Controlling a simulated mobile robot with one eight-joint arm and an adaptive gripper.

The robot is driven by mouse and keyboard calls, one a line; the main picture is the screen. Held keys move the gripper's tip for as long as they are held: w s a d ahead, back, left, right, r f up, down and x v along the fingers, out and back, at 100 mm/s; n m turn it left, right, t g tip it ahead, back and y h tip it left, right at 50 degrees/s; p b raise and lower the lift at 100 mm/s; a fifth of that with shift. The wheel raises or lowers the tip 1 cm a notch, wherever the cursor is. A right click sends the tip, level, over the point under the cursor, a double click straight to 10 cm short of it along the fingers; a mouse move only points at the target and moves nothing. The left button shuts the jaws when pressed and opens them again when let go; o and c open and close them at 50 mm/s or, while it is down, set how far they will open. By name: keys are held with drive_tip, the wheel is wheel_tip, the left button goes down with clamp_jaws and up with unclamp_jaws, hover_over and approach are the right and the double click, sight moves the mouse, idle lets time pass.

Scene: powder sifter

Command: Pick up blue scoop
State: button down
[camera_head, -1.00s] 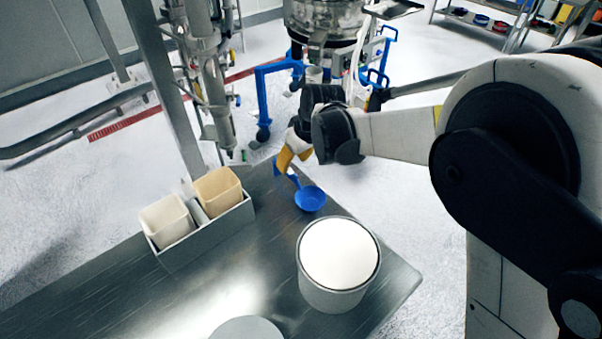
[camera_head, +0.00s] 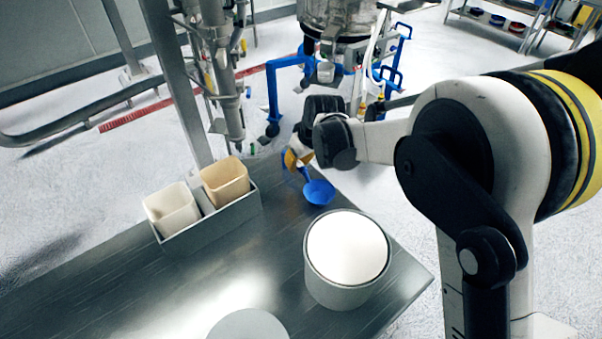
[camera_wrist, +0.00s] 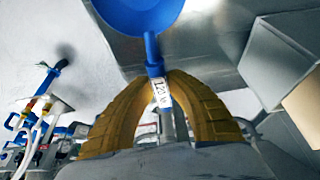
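The blue scoop (camera_head: 319,192) is at the far edge of the steel table, its bowl towards the table and its handle towards my gripper. In the wrist view the round bowl (camera_wrist: 140,12) is at the top, partly cut off, and the handle with a white label runs down between my yellow fingers. My gripper (camera_head: 298,160) has its fingertips (camera_wrist: 164,80) closed in on both sides of the handle and appears shut on it. I cannot tell whether the bowl touches the table or hangs just above it.
A white-topped round container (camera_head: 347,248) stands close in front of the scoop. A grey tray (camera_head: 215,222) with a white tub (camera_head: 172,210) and a beige tub (camera_head: 225,181) is to the left. A round grey lid-like disc (camera_head: 248,325) is at the front. The steel table (camera_head: 150,285) is clear at left.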

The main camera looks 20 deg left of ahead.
idle(0.4)
drive_tip(key=shift+r, duration=0.55)
drive_tip(key=v, duration=0.1)
drive_tip(key=p+v, duration=0.2)
drive_tip(key=v, duration=0.1)
drive_tip(key=shift+w+a+r, duration=0.1)
drive_tip(key=shift+w+a, duration=0.05)
drive_tip(key=shift+w, duration=0.2)
drive_tip(key=d+r+p, duration=0.2)
drive_tip(key=d+r, duration=0.4)
drive_tip(key=d, duration=0.4)
drive_tip(key=shift+s+d, duration=0.25)
drive_tip(key=shift+d, duration=0.05)
drive_tip(key=shift+r+p, duration=0.1)
drive_tip(key=shift+p, duration=0.2)
